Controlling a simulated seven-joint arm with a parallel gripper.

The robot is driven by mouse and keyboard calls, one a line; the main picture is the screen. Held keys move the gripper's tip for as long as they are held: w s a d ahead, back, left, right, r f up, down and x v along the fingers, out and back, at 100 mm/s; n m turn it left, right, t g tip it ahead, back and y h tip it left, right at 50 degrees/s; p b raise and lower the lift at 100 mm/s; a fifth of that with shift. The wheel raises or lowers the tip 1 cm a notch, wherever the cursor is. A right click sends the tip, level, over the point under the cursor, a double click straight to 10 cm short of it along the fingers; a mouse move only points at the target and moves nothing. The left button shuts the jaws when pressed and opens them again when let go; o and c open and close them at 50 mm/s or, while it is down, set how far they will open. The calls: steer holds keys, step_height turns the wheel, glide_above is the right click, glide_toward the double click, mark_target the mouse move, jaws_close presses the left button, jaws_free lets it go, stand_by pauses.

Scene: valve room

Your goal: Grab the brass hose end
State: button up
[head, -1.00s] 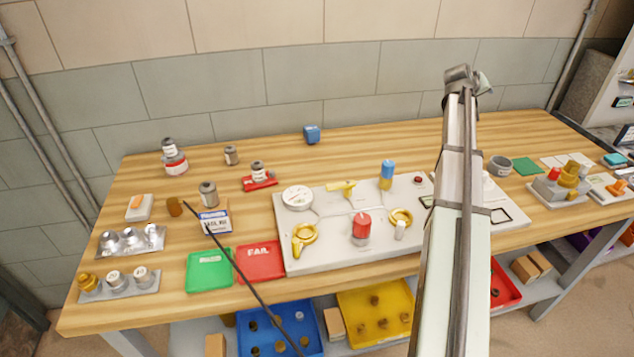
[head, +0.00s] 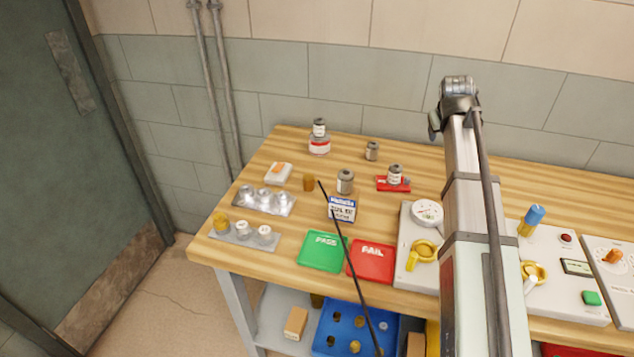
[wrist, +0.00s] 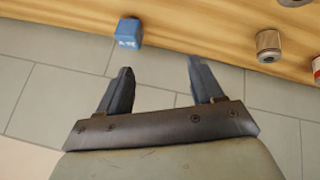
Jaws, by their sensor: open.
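Two small brass-coloured pieces show at the left of the bench in the head view. One brass fitting (head: 220,222) stands at the left end of the front metal rack (head: 243,236). A darker brass cylinder (head: 309,182) stands alone behind it on the wood. I cannot tell for sure which one is the hose end. My gripper (wrist: 160,72) is open and empty in the wrist view, facing the wall and the bench's back edge. Neither brass piece is between its fingers. In the head view my arm rises at the right, well away from both pieces.
A blue block (wrist: 128,30) and a grey can (wrist: 268,45) show in the wrist view. Around the brass pieces are a second rack (head: 264,200), several cans, a blue-labelled box (head: 342,208), a green tray (head: 321,251) and a red tray (head: 371,261). A thin dark rod crosses the head view.

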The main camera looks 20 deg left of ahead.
steer(key=s+a+n+g+y, duration=0.1)
steer(key=s+a, duration=0.2)
steer(key=a, duration=0.3)
steer(key=s+a+f+n+y, duration=0.1)
steer(key=s+a, duration=0.1)
steer(key=a, duration=0.4)
steer(key=s+a+n+g+y, duration=0.1)
steer(key=s+a, duration=0.2)
steer(key=a, duration=0.4)
steer(key=n+g+y, duration=0.1)
steer(key=n+g, duration=0.1)
steer(key=n, duration=0.1)
glide_toward(309, 177)
steer(key=x, duration=0.5)
steer(key=shift+s+f, duration=0.2)
steer(key=shift+f, duration=0.2)
steer(key=shift+y, duration=0.3)
steer(key=shift+w+x, duration=0.15)
steer(key=shift+x, duration=1.2)
steer(key=shift+w+x, duration=0.15)
steer(key=shift+x, duration=1.2)
steer(key=shift+r, duration=0.15)
steer(key=shift+c, duration=0.3)
steer(key=c, duration=1.1)
